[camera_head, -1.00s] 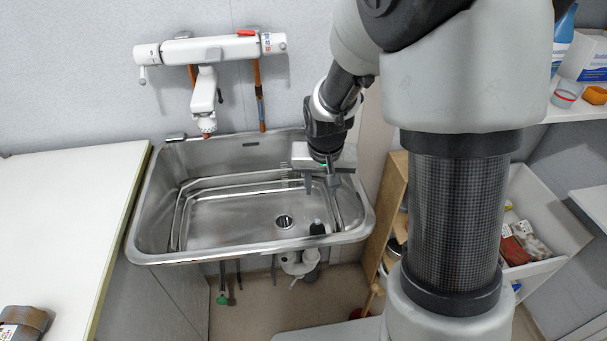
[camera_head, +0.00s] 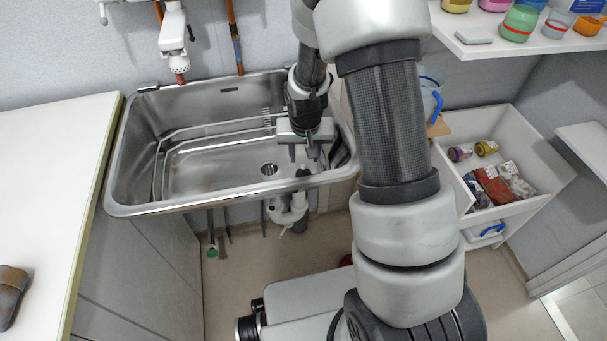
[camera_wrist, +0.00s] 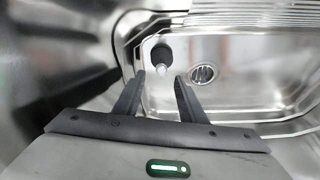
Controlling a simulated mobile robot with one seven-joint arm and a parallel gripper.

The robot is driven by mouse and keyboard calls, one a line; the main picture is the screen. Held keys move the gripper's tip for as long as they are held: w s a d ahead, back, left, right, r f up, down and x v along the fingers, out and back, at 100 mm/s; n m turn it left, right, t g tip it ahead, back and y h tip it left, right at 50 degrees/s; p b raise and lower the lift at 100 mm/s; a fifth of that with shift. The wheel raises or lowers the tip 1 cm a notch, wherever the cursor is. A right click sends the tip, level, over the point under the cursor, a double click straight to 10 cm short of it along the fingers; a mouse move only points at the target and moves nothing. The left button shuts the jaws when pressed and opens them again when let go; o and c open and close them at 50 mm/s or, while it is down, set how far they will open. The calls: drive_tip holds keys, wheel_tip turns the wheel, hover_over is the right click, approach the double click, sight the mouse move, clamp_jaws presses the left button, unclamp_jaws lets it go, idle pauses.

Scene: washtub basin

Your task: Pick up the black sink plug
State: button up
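The black sink plug (camera_wrist: 162,53) lies on the basin floor, with a small pale tip pointing toward my gripper in the wrist view. In the head view the plug (camera_head: 303,171) is a small dark shape near the basin's front wall, right of the drain. My gripper (camera_wrist: 160,78) is open, its two dark fingers apart with nothing held between them. The plug shows just beyond the fingertips, roughly centred on the gap. In the head view my gripper (camera_head: 303,156) hangs inside the right part of the basin, pointing down. The remaining height above the plug is hard to tell.
The steel basin (camera_head: 150,209) has raised walls around my gripper. The round drain (camera_wrist: 202,73) is right of the plug in the wrist view. A wire rack (camera_head: 215,131) runs along the basin's back. A faucet (camera_head: 174,35) hangs over the back left.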

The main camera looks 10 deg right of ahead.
sight(304, 165)
drive_tip(key=b+x, duration=0.1)
drive_tip(key=x, duration=0.3)
drive_tip(key=shift+s+a+f, duration=0.1)
drive_tip(key=shift+s+f, duration=0.05)
drive_tip(key=shift+f, duration=0.15)
clamp_jaws()
drive_tip(key=shift+r, duration=0.2)
